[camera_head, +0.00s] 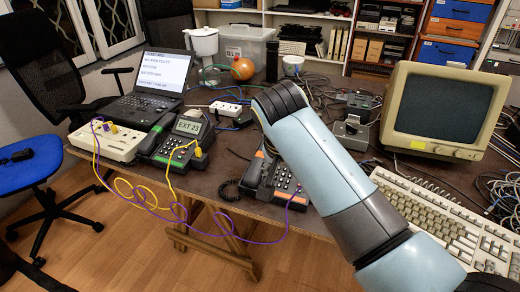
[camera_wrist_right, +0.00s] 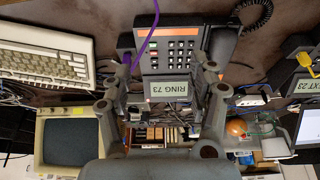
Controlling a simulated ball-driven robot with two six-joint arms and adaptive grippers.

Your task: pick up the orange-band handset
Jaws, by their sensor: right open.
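The orange-band handset (camera_head: 254,174) lies on the left side of a dark desk phone (camera_head: 285,187) in the head view, partly behind my right arm. In the right wrist view, a dark handset (camera_wrist_right: 224,45) is along the right side of the phone (camera_wrist_right: 172,50), which has a "RING 73" label; its orange band is not clear there. My right gripper (camera_wrist_right: 163,62) is open over the phone's keypad and label area, with the handset just beyond its right finger. The head view hides this gripper behind the arm. My left gripper is not in view.
A second phone (camera_head: 176,140) with a green-band handset and "EXT 23" display stands left. A keyboard (camera_head: 440,215) and monitor (camera_head: 444,110) are right. A purple cable (camera_head: 230,228) and a yellow cable loop over the table's front edge. A coiled cord (camera_wrist_right: 254,14) lies near the handset.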

